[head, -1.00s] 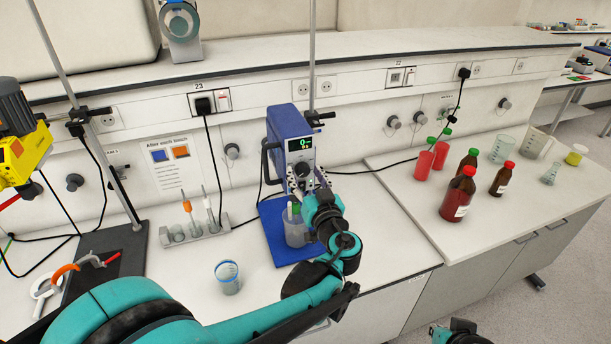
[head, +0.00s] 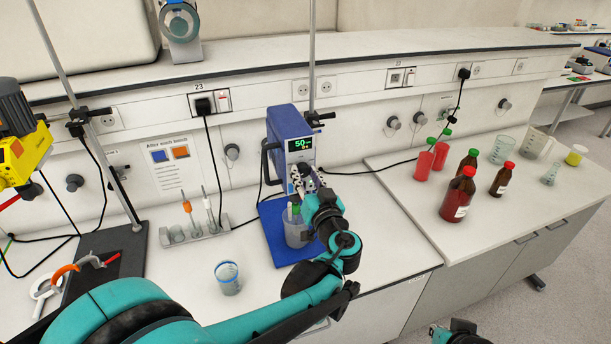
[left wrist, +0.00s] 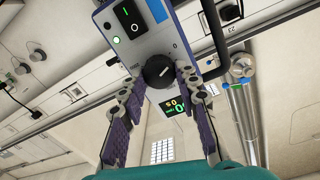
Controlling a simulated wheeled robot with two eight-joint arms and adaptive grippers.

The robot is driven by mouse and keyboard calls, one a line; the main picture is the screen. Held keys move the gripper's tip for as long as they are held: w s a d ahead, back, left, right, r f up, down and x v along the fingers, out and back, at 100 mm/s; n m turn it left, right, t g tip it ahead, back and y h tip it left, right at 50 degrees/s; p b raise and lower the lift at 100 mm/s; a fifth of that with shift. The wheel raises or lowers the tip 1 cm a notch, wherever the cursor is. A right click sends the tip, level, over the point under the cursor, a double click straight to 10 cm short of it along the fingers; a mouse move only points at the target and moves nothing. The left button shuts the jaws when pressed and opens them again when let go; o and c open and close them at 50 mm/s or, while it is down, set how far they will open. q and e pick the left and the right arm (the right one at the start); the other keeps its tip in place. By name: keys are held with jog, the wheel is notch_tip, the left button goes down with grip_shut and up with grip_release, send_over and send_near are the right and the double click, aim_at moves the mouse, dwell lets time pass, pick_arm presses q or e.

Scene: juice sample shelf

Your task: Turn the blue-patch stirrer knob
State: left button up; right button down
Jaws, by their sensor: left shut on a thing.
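The stirrer (head: 285,122) is a blue unit on a blue base plate, with a lit display (head: 302,147) whose large green figure looks like 50. In the left wrist view its front panel shows a blue patch (left wrist: 157,9), a switch (left wrist: 130,17) and a round black knob (left wrist: 158,71) with a pale pointer line. My left gripper (head: 303,182) is at the stirrer's front and largely hides the knob in the head view. In the left wrist view its fingers (left wrist: 158,84) are shut on the knob, one on each side.
A beaker (head: 296,236) stands under the stirrer, close below my left gripper. Another beaker (head: 228,279) stands at the bench front. A holder (head: 195,232) with upright tools is left of the stirrer. Brown bottles (head: 457,194) stand on the right bench. Bare bench lies right of the stirrer.

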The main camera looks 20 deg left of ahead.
pick_arm(q)
jog(key=m, duration=0.8)
jog(key=shift+w+d+m, duration=0.1)
jog(key=shift+m, duration=0.2)
jog(key=m, duration=0.3)
jog(key=shift+f+m+g+b, duration=0.1)
jog(key=shift+m+g+b, duration=0.25)
jog(key=shift+m, duration=1.75)
jog(key=o, duration=1.2)
jog(key=shift+c, duration=0.2)
jog(key=shift+d, duration=0.1)
jog(key=v, duration=1.2)
